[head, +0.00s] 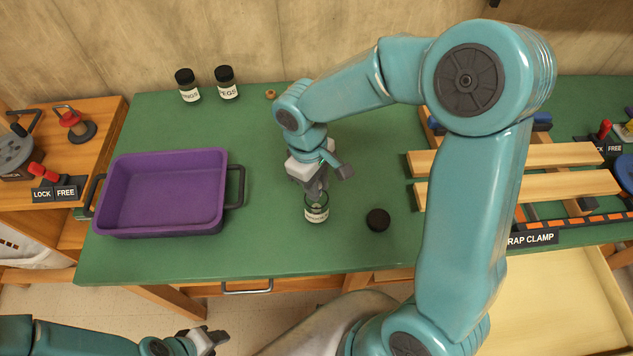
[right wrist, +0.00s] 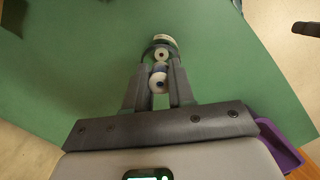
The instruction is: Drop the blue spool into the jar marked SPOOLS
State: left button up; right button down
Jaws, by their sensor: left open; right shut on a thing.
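The open glass jar (head: 317,214) stands upright on the green bench top with a white label, its lettering too small to read for certain. My right gripper (head: 318,193) points down right above its mouth. In the right wrist view my right gripper (right wrist: 159,88) is shut on a small spool (right wrist: 158,82) with a pale round end and a hint of blue. The jar's rim and another pale round spool end (right wrist: 161,54) show just beyond the fingertips. In the head view the fingers mostly hide the held spool. My left gripper (head: 212,339) is open and empty, low in front of the bench.
A black lid (head: 378,220) lies right of the jar. A purple tray (head: 163,226) stands at the left. Two black-lidded jars, one marked PEGS (head: 227,84), and a small brown piece (head: 270,94) are at the back. Wooden slats (head: 545,155) lie in a clamp at the right.

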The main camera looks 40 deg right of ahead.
jog(key=shift+w, duration=0.1)
dwell(0.3)
jog(key=c, duration=1)
grip_release()
jog(key=shift+o, duration=0.6)
notch_tip(320, 180, up, 7)
jog(key=p, duration=0.5)
jog(key=shift+r+p, duration=0.1)
jog(key=shift+p, duration=0.2)
